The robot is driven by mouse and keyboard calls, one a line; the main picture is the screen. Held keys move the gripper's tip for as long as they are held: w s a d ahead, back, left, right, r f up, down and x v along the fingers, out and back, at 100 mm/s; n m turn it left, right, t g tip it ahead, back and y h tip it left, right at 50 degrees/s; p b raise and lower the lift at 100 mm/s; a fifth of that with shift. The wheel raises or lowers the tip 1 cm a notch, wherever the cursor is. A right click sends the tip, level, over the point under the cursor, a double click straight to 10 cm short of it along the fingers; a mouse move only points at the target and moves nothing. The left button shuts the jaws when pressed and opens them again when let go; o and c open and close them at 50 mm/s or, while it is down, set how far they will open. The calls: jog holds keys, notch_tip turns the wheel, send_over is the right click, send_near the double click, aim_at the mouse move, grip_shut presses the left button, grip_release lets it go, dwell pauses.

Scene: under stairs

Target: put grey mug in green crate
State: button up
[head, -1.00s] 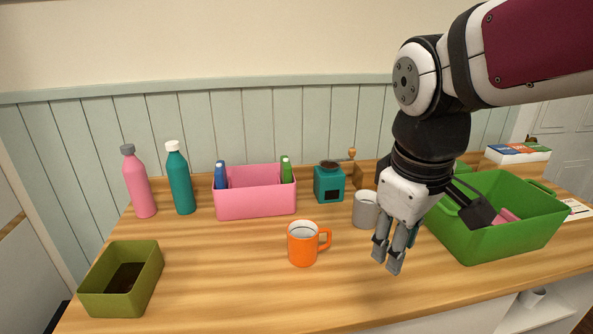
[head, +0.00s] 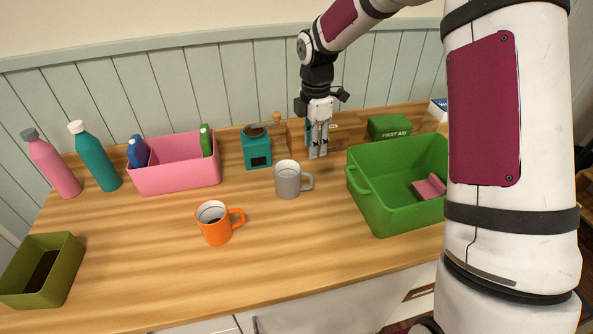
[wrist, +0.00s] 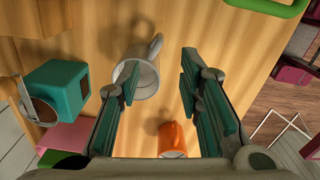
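The grey mug (head: 288,180) stands upright on the wooden counter, its handle to the right in the head view. In the wrist view the grey mug (wrist: 146,76) shows beyond the left finger, which overlaps its edge. The green crate (head: 385,212) stands to the right of the mug and holds a pink item; its right part is hidden behind my arm. A green rim (wrist: 268,8) shows at the top of the wrist view. My gripper (head: 318,156) is behind the mug and slightly right of it, fingers apart and empty in the wrist view (wrist: 160,85).
An orange mug (head: 215,224) stands in front and left of the grey mug. A teal grinder-like box (head: 257,150) and a pink bin (head: 178,178) are at the back left. A green first aid box (head: 389,127) is behind the crate.

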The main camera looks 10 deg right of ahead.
aim_at(311, 180)
notch_tip(311, 180, down, 14)
jog(key=p, duration=0.3)
jog(key=shift+r, duration=0.1)
grip_shut()
dwell(0.3)
